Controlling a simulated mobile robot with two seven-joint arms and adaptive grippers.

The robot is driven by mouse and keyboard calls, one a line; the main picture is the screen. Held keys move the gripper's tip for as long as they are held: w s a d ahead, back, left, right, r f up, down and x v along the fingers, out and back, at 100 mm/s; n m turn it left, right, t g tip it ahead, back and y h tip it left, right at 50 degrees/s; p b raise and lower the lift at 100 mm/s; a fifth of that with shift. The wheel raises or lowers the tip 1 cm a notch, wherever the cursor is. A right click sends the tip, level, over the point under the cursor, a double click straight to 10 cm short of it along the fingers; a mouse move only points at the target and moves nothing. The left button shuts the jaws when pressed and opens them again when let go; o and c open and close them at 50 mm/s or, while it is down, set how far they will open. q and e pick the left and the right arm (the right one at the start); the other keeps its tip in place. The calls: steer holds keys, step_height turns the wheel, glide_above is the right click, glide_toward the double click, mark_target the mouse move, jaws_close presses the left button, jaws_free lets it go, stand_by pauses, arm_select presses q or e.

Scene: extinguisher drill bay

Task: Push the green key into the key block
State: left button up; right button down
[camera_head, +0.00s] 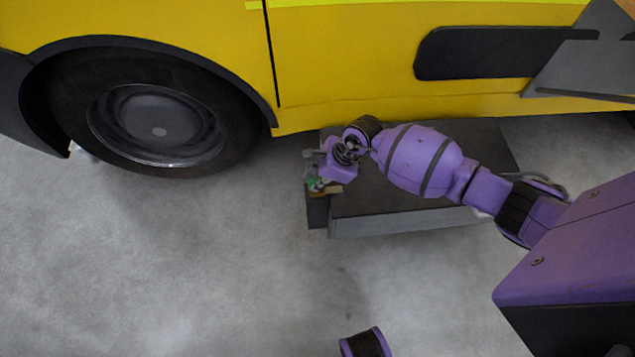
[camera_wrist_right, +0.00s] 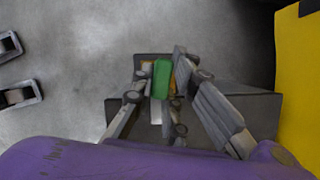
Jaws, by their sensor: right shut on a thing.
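The green key (camera_wrist_right: 161,78) is upright in the picture between the fingers of my right gripper (camera_wrist_right: 157,88) in the right wrist view. In the head view my right gripper (camera_head: 322,176) is at the left end of the grey step, with a bit of the green key (camera_head: 314,183) showing below it. It is shut on the key. A small tan-orange piece (camera_head: 331,190), perhaps part of the key block, shows right beside the key. The key's far end and any slot are hidden. Two dark finger parts, apart, at the left edge of the right wrist view look like my left gripper (camera_wrist_right: 14,70), open and empty.
A dark grey step (camera_head: 400,200) stands on the concrete floor against a yellow vehicle (camera_head: 350,60) with a large black wheel (camera_head: 157,128).

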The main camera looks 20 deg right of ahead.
mark_target(315, 179)
steer(key=shift+r+p, duration=0.95)
steer(key=shift+r, duration=0.55)
steer(key=shift+r+p, duration=0.1)
steer(key=shift+p, duration=0.2)
steer(key=shift+r+p, duration=1.5)
steer(key=shift+r, duration=0.45)
steer(key=shift+w, duration=0.1)
